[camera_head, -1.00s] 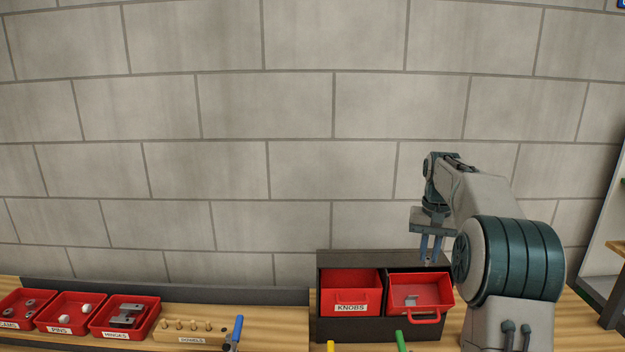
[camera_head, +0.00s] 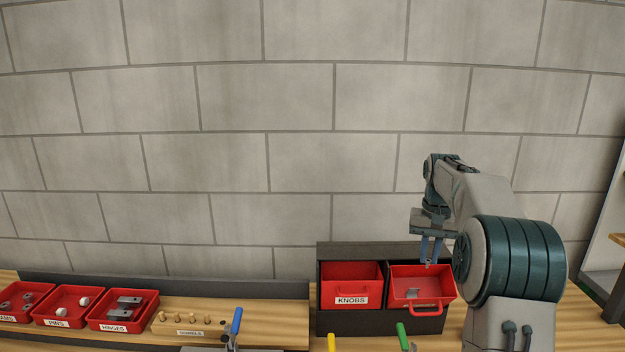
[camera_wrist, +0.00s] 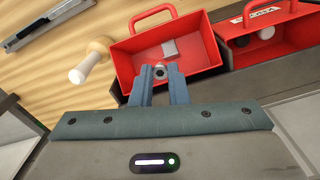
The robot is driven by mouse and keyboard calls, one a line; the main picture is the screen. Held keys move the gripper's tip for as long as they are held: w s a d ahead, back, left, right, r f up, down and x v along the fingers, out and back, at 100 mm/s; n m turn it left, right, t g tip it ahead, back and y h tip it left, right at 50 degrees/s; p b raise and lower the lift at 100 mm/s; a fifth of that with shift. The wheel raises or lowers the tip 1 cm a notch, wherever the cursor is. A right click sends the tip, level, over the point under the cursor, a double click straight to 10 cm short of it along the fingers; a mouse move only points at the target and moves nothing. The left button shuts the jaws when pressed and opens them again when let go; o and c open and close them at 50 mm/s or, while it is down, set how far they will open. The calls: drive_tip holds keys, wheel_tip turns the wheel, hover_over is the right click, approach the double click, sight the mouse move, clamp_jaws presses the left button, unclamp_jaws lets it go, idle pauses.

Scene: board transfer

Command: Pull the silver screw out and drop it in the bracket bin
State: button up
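My gripper (camera_head: 431,262) hangs over the pulled-out red bin (camera_head: 450,288) at the right of the dark housing. No label of this bin is readable.
A red knobs bin (camera_head: 350,281) sits left of it in the dark housing (camera_head: 382,325). Several red bins, such as the hinges bin (camera_head: 142,312), and a dowel block (camera_head: 190,325) stand at the left. A white-headed knob-like piece (camera_wrist: 88,62) lies on the wood. Yellow, green and blue handles show in front.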

sight(428, 261)
drive_tip(key=o, duration=0.5)
drive_tip(key=shift+r, duration=0.1)
wheel_tip(428, 261, up, 14)
drive_tip(key=p, duration=0.2)
drive_tip(key=shift+f, duration=0.2)
idle(0.6)
